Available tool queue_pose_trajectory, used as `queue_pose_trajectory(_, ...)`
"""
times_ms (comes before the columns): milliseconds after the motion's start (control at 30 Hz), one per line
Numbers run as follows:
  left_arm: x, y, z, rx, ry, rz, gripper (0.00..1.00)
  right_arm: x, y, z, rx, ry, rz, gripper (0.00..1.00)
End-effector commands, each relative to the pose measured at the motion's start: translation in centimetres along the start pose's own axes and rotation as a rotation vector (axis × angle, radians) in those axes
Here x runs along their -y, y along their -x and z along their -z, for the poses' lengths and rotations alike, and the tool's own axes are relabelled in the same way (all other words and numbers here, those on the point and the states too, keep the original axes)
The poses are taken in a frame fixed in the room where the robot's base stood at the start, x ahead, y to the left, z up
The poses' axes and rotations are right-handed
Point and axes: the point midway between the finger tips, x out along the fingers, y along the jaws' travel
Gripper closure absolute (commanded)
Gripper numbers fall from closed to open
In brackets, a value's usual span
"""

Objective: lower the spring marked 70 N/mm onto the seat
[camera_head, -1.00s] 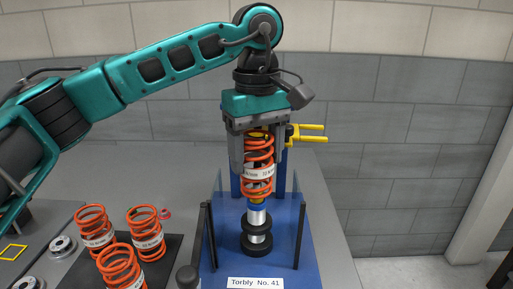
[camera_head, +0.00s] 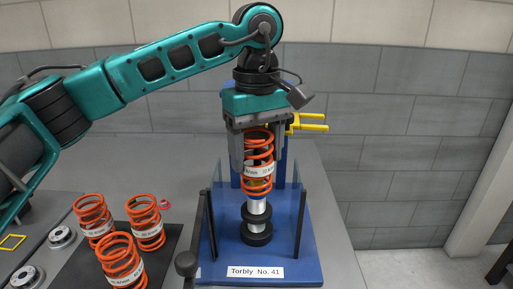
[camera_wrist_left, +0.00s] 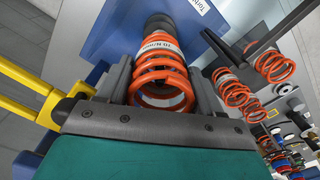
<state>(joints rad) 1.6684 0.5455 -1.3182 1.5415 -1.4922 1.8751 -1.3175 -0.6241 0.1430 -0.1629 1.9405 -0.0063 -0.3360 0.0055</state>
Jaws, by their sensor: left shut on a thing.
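The spring stands upright between the fingers, around the upper part of a damper on the blue fixture. Below its lowest coil the silver damper body (camera_head: 257,206) shows, then the black seat (camera_head: 257,226), so the spring is apart from the seat. In the left wrist view the held spring (camera_wrist_left: 161,72) lies between both fingers, its label partly seen. My right gripper is in neither view.
The blue fixture base (camera_head: 227,255) bears a "Torbly No. 41" plate and dark upright posts (camera_head: 300,228) on both sides. Yellow prongs (camera_head: 308,124) stick out behind. Three more orange springs (camera_head: 145,222) stand on a dark mat at the left. The grey table right of them is narrow.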

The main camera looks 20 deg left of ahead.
Motion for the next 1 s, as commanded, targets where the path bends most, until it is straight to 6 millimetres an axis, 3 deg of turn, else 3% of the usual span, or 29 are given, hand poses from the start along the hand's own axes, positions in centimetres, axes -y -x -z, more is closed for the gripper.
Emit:
queue_pose_trajectory(367, 0.0, -0.1, 0.0, -0.001, 0.0, -0.002, 0.83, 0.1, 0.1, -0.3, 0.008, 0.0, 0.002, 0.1)
queue_pose_trajectory(1000, 0.0, -3.2, 0.0, 0.0, 0.0, -0.002, 0.83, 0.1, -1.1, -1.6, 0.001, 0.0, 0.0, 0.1)
